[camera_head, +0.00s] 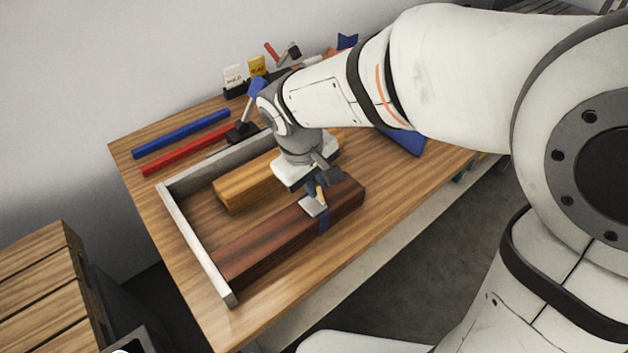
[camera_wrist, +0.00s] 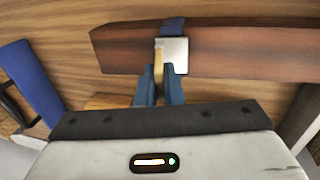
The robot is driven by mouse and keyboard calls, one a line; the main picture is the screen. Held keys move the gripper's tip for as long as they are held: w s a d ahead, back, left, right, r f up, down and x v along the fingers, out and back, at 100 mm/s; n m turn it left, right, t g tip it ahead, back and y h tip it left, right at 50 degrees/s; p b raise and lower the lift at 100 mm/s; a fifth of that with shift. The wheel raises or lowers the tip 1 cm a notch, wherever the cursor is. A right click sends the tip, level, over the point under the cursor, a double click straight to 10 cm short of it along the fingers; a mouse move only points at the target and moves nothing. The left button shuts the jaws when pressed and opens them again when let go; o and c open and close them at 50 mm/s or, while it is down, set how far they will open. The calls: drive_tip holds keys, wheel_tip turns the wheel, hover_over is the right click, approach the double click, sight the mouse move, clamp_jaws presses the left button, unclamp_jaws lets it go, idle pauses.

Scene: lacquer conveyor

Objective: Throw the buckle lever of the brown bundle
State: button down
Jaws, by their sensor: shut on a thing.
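The brown bundle (camera_head: 266,247) is a dark reddish-brown wooden block lying on the table along the front of a grey frame. A blue strap (camera_head: 324,222) crosses it near its right part, with a silver buckle (camera_head: 313,206) on top. In the wrist view the bundle (camera_wrist: 240,52) spans the upper right, and the buckle (camera_wrist: 177,57) sits just ahead of my fingers. My gripper (camera_wrist: 159,84) is shut on a thin yellow buckle lever (camera_wrist: 158,58). In the head view my gripper (camera_head: 318,190) is pointing down at the buckle.
A lighter wooden block (camera_head: 233,193) lies behind the bundle, inside the grey frame (camera_head: 197,244). Blue (camera_head: 181,134) and red (camera_head: 187,150) bars lie at the back left. A blue object (camera_head: 405,142) lies right of my wrist. The table's front edge is clear.

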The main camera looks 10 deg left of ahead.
drive_tip(key=t+h+b, duration=0.1)
drive_tip(key=b, duration=0.1)
drive_tip(key=s+a+f+t+h+b, duration=0.1)
drive_tip(key=b, duration=0.1)
drive_tip(key=shift+s+t, duration=0.15)
drive_tip(key=shift+t, duration=0.25)
drive_tip(key=shift+s+a+f+t+h+b, duration=0.1)
drive_tip(key=shift+s+t+h+b, duration=0.05)
drive_tip(key=shift+t+h+b, duration=0.3)
drive_tip(key=shift+s+a+f+t+h+b, duration=0.1)
drive_tip(key=shift+t+h+b, duration=0.25)
drive_tip(key=shift+b, duration=0.2)
drive_tip(key=shift+r, duration=0.1)
drive_tip(key=c, duration=1.6)
unclamp_jaws()
drive_tip(key=shift+o, duration=0.2)
drive_tip(key=p+v, duration=0.1)
drive_tip(key=v, duration=0.7)
